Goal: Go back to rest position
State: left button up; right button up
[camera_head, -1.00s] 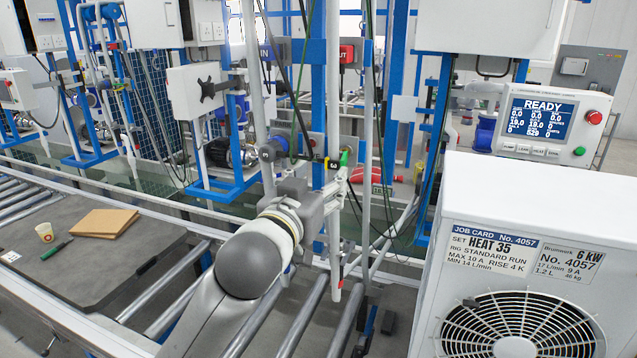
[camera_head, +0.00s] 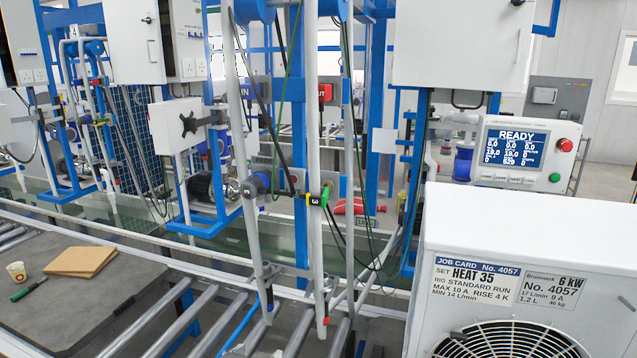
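Neither of my grippers shows in the head view. No arm reaches over the rollers or the pipe stand. The white heat pump unit (camera_head: 530,215) stands at the lower right with a job card (camera_head: 477,285) reading HEAT 35, No. 4057. The test panel (camera_head: 525,153) behind it reads READY.
Conveyor rollers (camera_head: 170,325) run along the front. A dark mat (camera_head: 100,292) at the left holds a brown cardboard piece (camera_head: 80,261), a paper cup (camera_head: 16,271) and a green marker (camera_head: 27,290). Blue frames and hanging hoses stand behind the rail.

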pick_arm(q)
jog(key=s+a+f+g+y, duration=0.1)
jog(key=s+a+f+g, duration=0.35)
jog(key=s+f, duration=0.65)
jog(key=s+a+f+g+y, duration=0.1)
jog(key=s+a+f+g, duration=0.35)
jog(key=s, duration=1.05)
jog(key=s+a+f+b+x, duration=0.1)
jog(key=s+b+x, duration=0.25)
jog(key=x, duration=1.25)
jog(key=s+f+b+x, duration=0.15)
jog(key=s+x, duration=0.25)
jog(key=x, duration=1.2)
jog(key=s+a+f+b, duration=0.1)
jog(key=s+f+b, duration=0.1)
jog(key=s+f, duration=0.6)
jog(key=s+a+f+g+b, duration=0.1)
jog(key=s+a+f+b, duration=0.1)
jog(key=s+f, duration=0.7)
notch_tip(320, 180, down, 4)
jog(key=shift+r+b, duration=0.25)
jog(key=shift+b, duration=0.15)
